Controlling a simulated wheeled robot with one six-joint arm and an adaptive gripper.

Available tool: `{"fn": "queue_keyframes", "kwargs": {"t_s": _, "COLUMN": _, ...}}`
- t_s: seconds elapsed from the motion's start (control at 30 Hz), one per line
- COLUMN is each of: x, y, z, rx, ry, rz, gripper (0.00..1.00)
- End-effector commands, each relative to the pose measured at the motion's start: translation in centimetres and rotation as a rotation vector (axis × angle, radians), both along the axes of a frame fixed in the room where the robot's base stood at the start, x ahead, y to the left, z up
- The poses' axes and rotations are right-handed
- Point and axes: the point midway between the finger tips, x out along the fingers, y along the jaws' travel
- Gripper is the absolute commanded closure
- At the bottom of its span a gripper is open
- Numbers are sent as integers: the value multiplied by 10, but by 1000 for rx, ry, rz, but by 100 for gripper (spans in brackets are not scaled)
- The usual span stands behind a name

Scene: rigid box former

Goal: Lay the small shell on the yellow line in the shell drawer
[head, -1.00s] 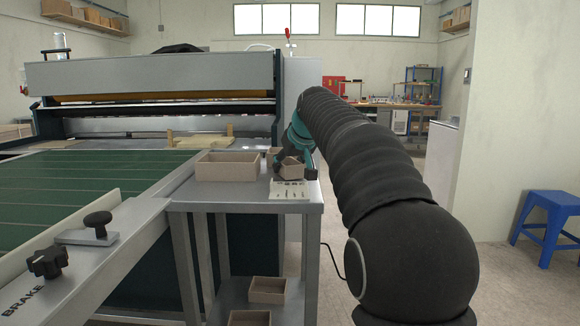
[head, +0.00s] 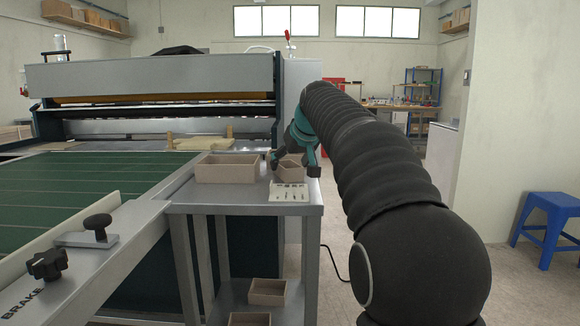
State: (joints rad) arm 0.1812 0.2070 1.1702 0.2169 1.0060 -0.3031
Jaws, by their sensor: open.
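A small open grey-brown box, likely the small shell (head: 290,173), stands upright on the steel side table (head: 245,207). My teal and dark gripper (head: 293,165) is open, with one finger at the left of this box and one at its right. Whether the fingers touch it I cannot tell. A larger open box of the same colour (head: 227,171) stands to its left on the table. I cannot make out the shell drawer or a yellow line in this view.
A white card with small marks (head: 289,192) lies on the table's front right. Two more open boxes (head: 268,291) (head: 250,319) stand on the lower shelf. A large machine with a green lined bed (head: 80,185) fills the left. A blue stool (head: 548,222) stands far right.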

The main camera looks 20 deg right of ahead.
Motion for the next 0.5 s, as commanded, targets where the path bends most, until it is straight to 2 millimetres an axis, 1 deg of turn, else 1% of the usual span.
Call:
{"fn": "queue_keyframes", "kwargs": {"t_s": 0.03, "x": -8, "y": -1, "z": 9, "rx": 0, "ry": -3, "rz": -1, "gripper": 24}}
{"fn": "queue_keyframes", "kwargs": {"t_s": 0.1, "x": -18, "y": -2, "z": 19, "rx": -1, "ry": -4, "rz": -1, "gripper": 24}}
{"fn": "queue_keyframes", "kwargs": {"t_s": 0.3, "x": -45, "y": -4, "z": 47, "rx": 0, "ry": -3, "rz": -1, "gripper": 24}}
{"fn": "queue_keyframes", "kwargs": {"t_s": 0.5, "x": -64, "y": -5, "z": 65, "rx": 1, "ry": -1, "rz": -1, "gripper": 24}}
